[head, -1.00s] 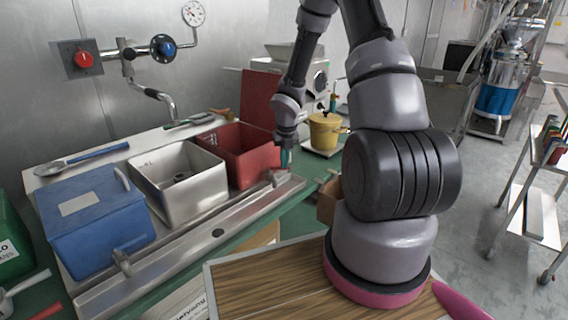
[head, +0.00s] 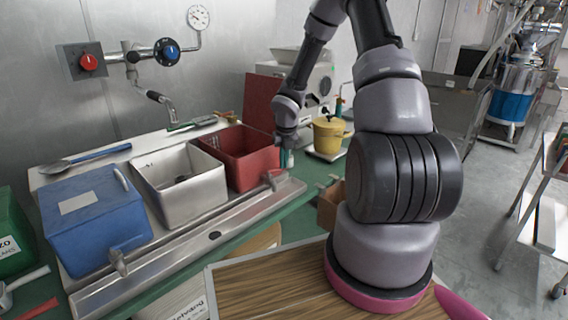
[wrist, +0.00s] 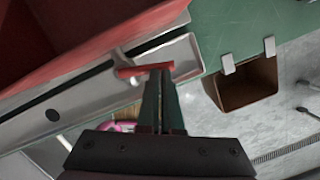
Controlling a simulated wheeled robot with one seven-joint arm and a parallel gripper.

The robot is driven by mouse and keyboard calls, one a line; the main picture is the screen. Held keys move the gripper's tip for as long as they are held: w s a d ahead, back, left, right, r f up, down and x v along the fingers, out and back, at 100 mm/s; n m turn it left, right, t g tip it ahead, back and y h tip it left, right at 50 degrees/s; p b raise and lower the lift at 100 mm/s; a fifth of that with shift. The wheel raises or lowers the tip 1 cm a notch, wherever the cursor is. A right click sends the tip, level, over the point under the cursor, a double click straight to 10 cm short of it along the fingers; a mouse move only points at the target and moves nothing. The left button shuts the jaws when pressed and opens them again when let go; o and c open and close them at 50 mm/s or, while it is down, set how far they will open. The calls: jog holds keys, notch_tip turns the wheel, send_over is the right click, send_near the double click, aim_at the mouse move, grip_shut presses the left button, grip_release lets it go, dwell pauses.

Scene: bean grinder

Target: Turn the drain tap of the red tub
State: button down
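The red tub (head: 238,160) stands at the right end of the row of tubs on the counter. Its drain tap (head: 276,178) is at its front right corner, over the metal trough. In the wrist view the tap's red handle (wrist: 145,70) lies crosswise at my fingertips, with a grey stem to its left. My gripper (head: 287,157) points down beside the tub's right side, close to the tap. In the wrist view my gripper (wrist: 161,75) has its two dark fingers almost together. I see nothing clearly held between them. Whether the tips touch the handle I cannot tell.
A steel tub (head: 182,190) and a lidded blue tub (head: 95,215) with its own tap (head: 119,262) stand to the left. A yellow pot (head: 328,135) is behind my gripper on the right. A brown open box (wrist: 247,85) hangs at the counter's edge.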

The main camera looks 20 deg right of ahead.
jog(key=shift+w, duration=0.35)
dwell(0.5)
dwell(0.3)
